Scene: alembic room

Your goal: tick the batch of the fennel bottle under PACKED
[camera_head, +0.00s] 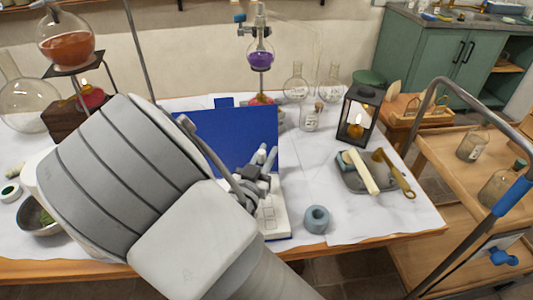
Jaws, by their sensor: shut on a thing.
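My gripper (260,176) is at the middle of the table, over an open blue-covered book (225,135). It is shut on a slim pen-like thing, mostly hidden by the fingers. The book's white page (272,218) shows small printed boxes below the gripper; its writing is too small to read, and my arm covers its left part. I cannot tell whether the tip touches the page. A small corked bottle with a label (310,119) stands behind the book. Labelled bottles (472,146) and (501,184) stand on the cart at right. No label can be read as fennel.
A grey-blue ring-shaped pot (317,218) stands just right of the book. A dark lantern (360,115) and a grey tray (350,183) with tools are further right. Glass flasks (297,86) and a stand with a purple flask (260,56) are behind. White cloth is clear at front right.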

